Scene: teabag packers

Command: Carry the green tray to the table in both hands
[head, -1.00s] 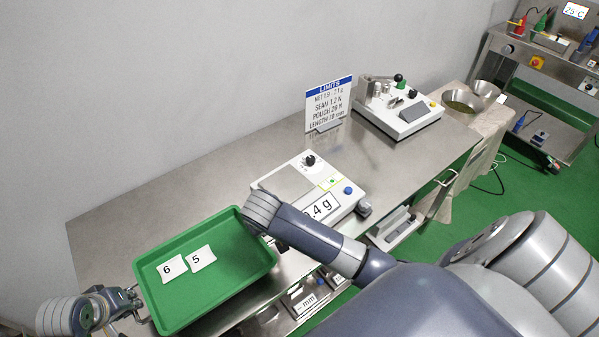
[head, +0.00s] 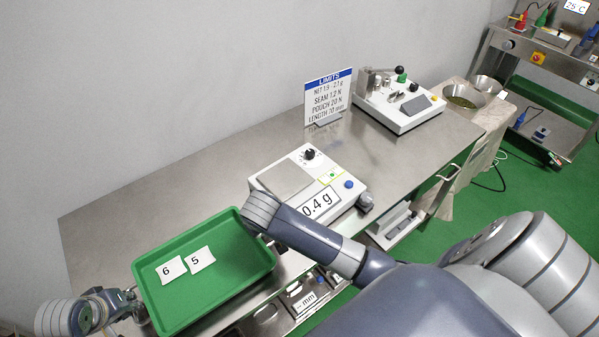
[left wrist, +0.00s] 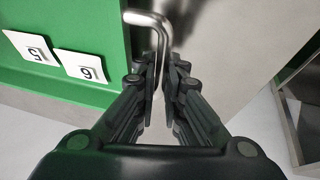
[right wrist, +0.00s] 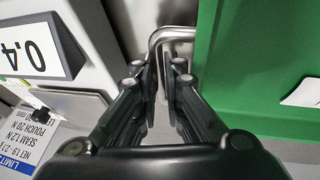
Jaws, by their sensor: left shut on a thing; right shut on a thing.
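The green tray (head: 237,272) is level in the head view, over the left front part of the steel table (head: 110,225). I cannot tell whether it touches the tabletop. Two white cards marked 6 (head: 170,269) and 5 (head: 200,260) lie in it. My left gripper (head: 134,299) is shut on the bent metal handle (left wrist: 150,19) at the tray's left end. My right gripper (right wrist: 160,80) is shut on the other metal handle (right wrist: 172,34) at the right end. In the head view my right arm mostly hides that grip.
A scale (head: 285,177) with a 0.4 g display stands just right of the tray. Behind it are a LIMITS sign (head: 329,100) and a sealing device (head: 400,112). The tabletop left of and behind the tray is clear up to the wall.

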